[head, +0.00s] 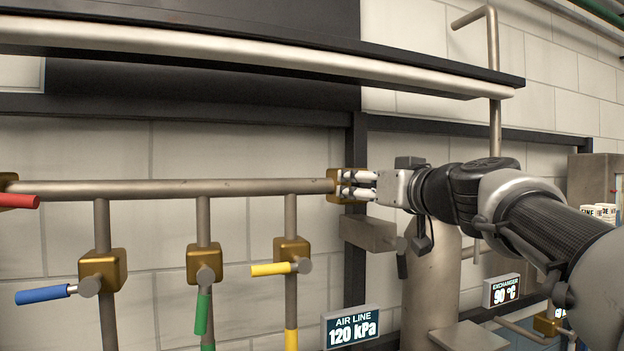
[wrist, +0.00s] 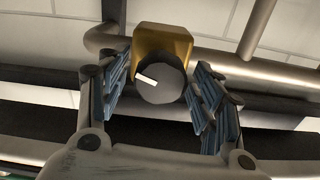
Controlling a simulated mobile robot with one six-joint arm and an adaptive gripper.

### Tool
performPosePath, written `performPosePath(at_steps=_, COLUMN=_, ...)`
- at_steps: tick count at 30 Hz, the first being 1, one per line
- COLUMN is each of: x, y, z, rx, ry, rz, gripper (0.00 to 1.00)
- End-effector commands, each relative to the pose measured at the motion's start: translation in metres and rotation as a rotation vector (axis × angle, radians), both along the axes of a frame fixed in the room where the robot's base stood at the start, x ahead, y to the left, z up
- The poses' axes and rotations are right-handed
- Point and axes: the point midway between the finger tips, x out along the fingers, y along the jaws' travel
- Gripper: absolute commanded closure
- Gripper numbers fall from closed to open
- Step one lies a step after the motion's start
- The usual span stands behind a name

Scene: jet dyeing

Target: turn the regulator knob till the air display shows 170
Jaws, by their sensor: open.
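The air line display (head: 351,328) reads 120 kPa in the head view. The regulator is a brass block (head: 332,182) at the right end of the horizontal pipe; my gripper (head: 357,184) is at it and hides most of it. In the wrist view the brass block (wrist: 162,42) carries a dark grey round knob (wrist: 163,84) with a white pointer mark toward its left. My gripper (wrist: 160,100) is open, with one finger on each side of the knob. A gap shows between the knob and the left finger; the right finger is close, and I cannot tell if it touches.
Valves with blue (head: 42,295), green (head: 202,314), yellow (head: 271,269) and red (head: 22,201) handles hang along the pipe at left. A steel shelf rail (head: 250,60) runs above. An exchanger display (head: 502,290) reads 90 °C at right, near a vertical steel cylinder (head: 430,285).

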Motion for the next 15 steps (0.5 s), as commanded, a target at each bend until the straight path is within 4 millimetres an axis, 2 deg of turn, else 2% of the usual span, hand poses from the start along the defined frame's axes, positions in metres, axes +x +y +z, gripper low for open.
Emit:
performPosePath(at_steps=13, x=0.002, y=-0.0014, z=0.0001, rx=0.0, ry=-0.001, rz=-0.001, gripper=0.4)
performPosePath(at_steps=15, x=0.002, y=-0.0013, z=0.0001, rx=0.0, ry=-0.001, rz=-0.001, gripper=0.44)
